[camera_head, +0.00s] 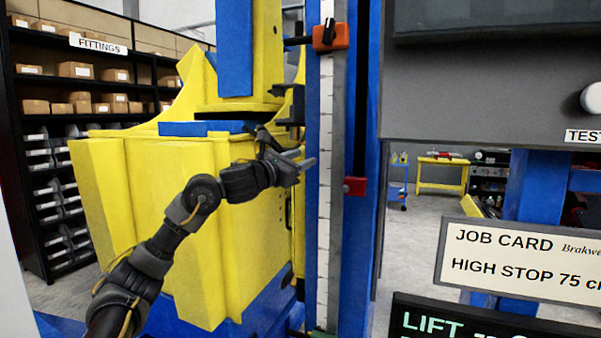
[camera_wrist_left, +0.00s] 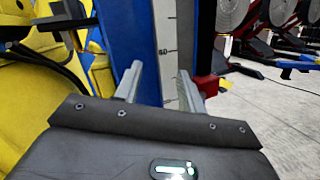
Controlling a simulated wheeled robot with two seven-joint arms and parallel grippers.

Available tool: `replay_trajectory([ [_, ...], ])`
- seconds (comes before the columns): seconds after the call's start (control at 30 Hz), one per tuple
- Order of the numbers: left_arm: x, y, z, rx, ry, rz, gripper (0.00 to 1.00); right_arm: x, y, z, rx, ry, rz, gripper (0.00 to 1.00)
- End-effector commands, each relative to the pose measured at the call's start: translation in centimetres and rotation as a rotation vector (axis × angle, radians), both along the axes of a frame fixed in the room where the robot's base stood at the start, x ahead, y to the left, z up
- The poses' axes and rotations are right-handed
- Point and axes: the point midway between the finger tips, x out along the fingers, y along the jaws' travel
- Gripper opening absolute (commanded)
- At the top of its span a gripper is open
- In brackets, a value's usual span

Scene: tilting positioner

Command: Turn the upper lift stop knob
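The upper lift stop is an orange block (camera_head: 339,42) with a black knob (camera_head: 328,32) on its front, high on the graduated scale (camera_head: 325,220) of the blue column. My left gripper (camera_head: 308,160) is in front of the column, well below this knob. In the left wrist view my left gripper (camera_wrist_left: 160,82) has its two fingers apart with nothing between them; the scale shows behind, near a 60 mark. The knob does not show in the wrist view. My right gripper is in neither view.
A red block (camera_head: 355,187) sits on the column's right side, close to the gripper; it also shows in the wrist view (camera_wrist_left: 207,88). A yellow machine body (camera_head: 200,220) stands behind my left arm. A job card (camera_head: 520,262) reads "HIGH STOP 75". A grey panel (camera_head: 480,90) is at upper right.

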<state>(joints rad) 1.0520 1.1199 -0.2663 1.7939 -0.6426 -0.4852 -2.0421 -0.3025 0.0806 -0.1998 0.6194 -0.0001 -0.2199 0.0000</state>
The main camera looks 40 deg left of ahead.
Motion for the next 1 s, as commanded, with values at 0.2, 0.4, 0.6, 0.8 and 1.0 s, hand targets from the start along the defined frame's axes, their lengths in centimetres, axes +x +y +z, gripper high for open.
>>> replay_trajectory([
  [0.2,0.9,0.5,-2.6,-0.023,0.043,0.005,0.4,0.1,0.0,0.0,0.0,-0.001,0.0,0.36],
  [0.4,1.2,0.7,-3.4,-0.031,0.058,0.007,0.4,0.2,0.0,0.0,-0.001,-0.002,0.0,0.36],
  [0.6,1.2,0.7,-3.5,-0.032,0.058,0.006,0.4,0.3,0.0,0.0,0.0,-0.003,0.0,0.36],
  [0.8,1.8,0.1,-5.0,-0.072,0.077,-0.002,0.4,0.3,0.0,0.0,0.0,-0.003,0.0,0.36],
  [1.0,4.7,-3.9,-16.7,-0.453,0.218,-0.025,0.4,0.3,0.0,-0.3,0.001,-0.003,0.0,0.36],
])
